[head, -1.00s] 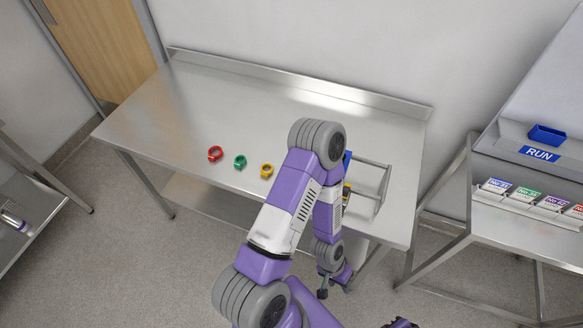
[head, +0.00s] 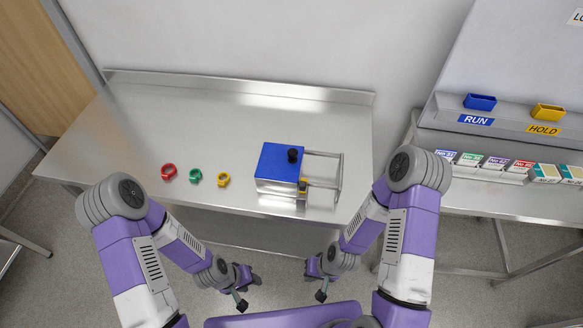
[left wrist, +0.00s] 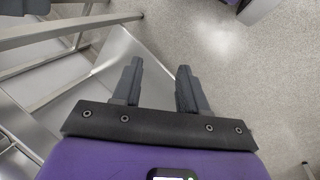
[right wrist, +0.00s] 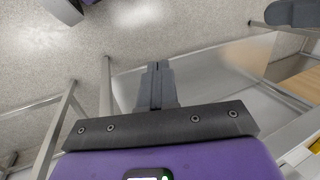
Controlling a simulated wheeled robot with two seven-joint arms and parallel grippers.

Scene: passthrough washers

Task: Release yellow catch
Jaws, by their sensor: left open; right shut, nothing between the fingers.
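A blue-topped box (head: 278,161) with a black knob (head: 293,155) stands on the metal table, toward its right front. My right gripper (head: 316,284) is also in front of the table, shut and empty, with fingers together in the right wrist view (right wrist: 157,72).
Red (head: 169,172), green (head: 195,177) and yellow (head: 223,179) rings lie left of the box on the metal table (head: 200,120). A right-hand bench holds a blue bin (head: 480,102) above RUN, a yellow bin (head: 547,112) above HOLD, and labelled packs. The table's back is clear.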

